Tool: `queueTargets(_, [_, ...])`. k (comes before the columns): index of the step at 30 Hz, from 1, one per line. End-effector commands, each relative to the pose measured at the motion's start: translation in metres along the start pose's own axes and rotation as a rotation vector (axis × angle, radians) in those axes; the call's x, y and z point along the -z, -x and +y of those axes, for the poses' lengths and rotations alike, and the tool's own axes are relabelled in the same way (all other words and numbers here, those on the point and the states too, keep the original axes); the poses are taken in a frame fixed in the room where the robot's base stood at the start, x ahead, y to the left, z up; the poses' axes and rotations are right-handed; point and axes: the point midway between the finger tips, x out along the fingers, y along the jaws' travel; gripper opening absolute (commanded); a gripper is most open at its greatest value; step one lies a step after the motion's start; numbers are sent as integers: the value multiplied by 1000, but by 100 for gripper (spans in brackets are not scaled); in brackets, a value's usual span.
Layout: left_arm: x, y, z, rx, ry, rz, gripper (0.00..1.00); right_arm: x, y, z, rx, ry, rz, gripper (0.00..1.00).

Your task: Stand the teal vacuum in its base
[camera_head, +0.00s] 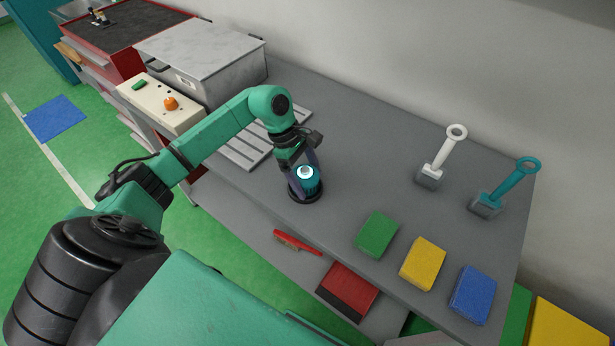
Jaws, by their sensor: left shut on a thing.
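The teal vacuum (308,186) appears as a short round teal body with a white top, near the front edge of the grey table. My left gripper (305,176) reaches down over it with its dark fingers on either side, shut on the teal body. A black round base (303,199) shows directly under the vacuum. The vacuum looks about upright and within the base's outline. I cannot tell whether it is fully seated, as the fingers and body hide the contact. My right gripper is not in view.
Green (376,234), yellow (423,263) and blue (472,294) blocks lie to the right on the table (350,150). White (443,155) and teal (511,184) loop-handled tools stand farther back. A slatted grey plate (245,153) lies left. The table behind the vacuum is clear.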

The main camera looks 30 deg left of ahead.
Motion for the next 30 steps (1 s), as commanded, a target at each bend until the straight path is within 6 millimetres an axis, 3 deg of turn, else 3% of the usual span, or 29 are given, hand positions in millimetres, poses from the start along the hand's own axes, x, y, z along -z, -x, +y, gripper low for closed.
queueTargets(1, [1,-1,0,-1,0,0,34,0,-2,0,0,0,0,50])
queueTargets(2, [0,0,0,-1,0,-1,98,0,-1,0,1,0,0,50])
queueTargets(12, [0,2,0,0,0,1,99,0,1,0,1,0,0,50])
queueTargets(30, [0,62,0,-1,-1,1,99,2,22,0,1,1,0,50])
